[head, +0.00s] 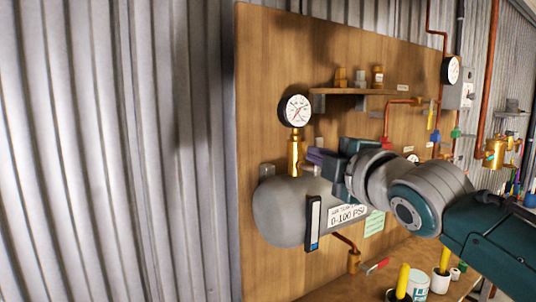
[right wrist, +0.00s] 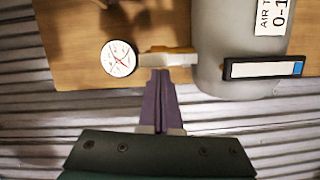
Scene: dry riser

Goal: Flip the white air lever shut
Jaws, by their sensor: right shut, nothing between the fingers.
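A grey air tank (head: 290,212) with a 0-100 PSI label is mounted on the wooden board. A round white gauge (head: 295,110) stands above it on a brass fitting (head: 295,155). My right gripper (head: 314,157) has purple fingers, shut and empty, just right of the fitting in the head view. In the right wrist view, the closed fingertips (right wrist: 161,72) are close to the brass fitting (right wrist: 170,50). A pale strip (right wrist: 172,60) lies along the fitting there and may be the white lever; I cannot tell its position. Contact is unclear. My left gripper is not in view.
A wooden shelf (head: 350,91) with brass parts is above my right arm. A copper pipe (head: 346,242) runs below the tank. A bench (head: 395,268) with yellow-handled tools in cups is at the lower right. Corrugated wall (head: 120,150) fills the left.

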